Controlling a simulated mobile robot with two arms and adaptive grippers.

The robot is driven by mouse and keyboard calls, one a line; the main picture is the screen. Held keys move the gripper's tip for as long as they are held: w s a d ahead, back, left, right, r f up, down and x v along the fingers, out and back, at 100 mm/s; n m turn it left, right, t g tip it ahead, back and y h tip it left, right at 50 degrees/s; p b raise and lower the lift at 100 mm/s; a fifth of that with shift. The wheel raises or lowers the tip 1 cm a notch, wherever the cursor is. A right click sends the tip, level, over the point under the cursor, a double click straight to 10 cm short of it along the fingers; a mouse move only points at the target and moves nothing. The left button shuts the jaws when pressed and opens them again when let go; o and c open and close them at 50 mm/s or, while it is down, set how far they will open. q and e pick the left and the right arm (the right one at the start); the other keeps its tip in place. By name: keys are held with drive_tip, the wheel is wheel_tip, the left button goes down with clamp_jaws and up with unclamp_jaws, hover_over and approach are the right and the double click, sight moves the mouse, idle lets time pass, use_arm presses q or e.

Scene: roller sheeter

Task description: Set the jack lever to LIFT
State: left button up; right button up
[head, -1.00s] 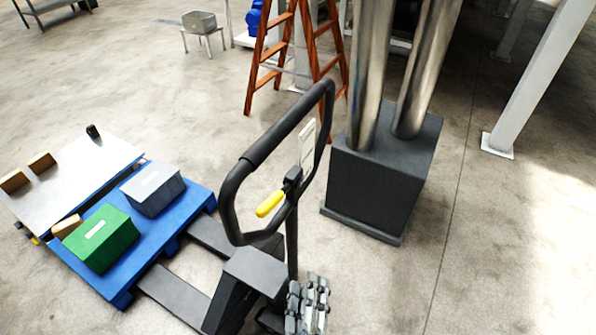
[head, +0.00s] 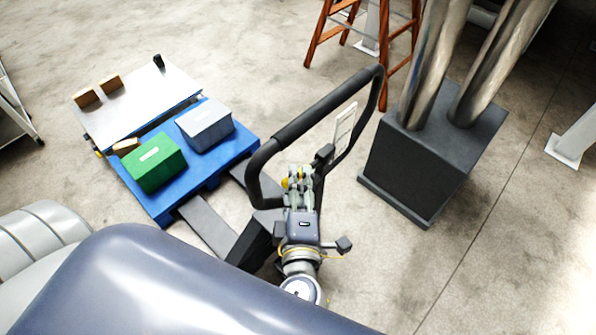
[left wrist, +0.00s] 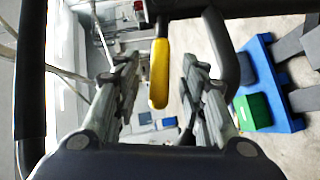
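The pallet jack's black loop handle (head: 312,112) stands upright in the middle of the head view. Its yellow jack lever (head: 285,183) is mostly hidden there behind my left gripper (head: 299,180). In the left wrist view the yellow lever (left wrist: 159,75) hangs between the two spread fingers of my left gripper (left wrist: 158,80), with visible gaps on both sides. The fingers are open and do not appear to touch it. A white placard (head: 345,121) sits inside the loop; its text is unreadable. My right gripper is not in view.
A blue pallet (head: 168,203) carries a green box (head: 155,163) and a grey box (head: 207,124) at left, beside a metal-topped table (head: 135,100). A dark block with metal pipes (head: 420,165) stands right of the handle. An orange ladder (head: 325,35) is behind.

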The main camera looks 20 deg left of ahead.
use_arm(q)
drive_tip(key=shift+x, duration=1)
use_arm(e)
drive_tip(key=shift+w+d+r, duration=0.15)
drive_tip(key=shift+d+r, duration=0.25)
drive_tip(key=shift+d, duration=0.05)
use_arm(q)
clamp_jaws()
drive_tip(key=shift+s+f+t+b, duration=0.1)
drive_tip(key=shift+f+t+b, duration=0.2)
drive_tip(key=shift+f+b, duration=0.55)
drive_tip(key=shift+r+n+b, duration=0.15)
drive_tip(key=shift+n+b, duration=0.25)
drive_tip(key=shift+b, duration=0.4)
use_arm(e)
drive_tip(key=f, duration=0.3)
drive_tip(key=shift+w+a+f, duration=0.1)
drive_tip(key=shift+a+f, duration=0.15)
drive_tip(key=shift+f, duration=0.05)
